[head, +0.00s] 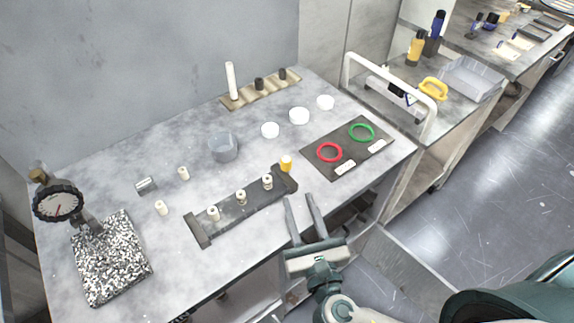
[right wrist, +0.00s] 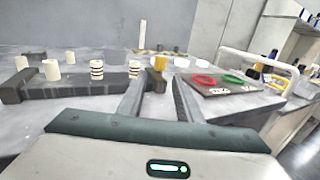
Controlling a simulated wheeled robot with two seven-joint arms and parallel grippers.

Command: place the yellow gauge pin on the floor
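The yellow gauge pin (head: 286,163) stands upright at the right end of the dark rack (head: 225,215) on the table. In the right wrist view the yellow gauge pin (right wrist: 160,62) shows beyond the rack's end block; I cannot tell if it sits in the rack or just behind it. My right gripper (head: 299,197) is open and empty, at the table's front edge, just short of the pin. In the right wrist view the pin lies between the lines of its two fingers. The grey floor (head: 490,190) shows at the right. My left gripper is not in view.
The rack holds several pale pins (head: 241,197). A dark board (head: 325,170) with a red ring (head: 329,152) and a green ring (head: 361,132) lies right of the pin. A grey cup (head: 222,147) and white discs (head: 299,116) stand behind. A dial gauge (head: 58,203) is far left.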

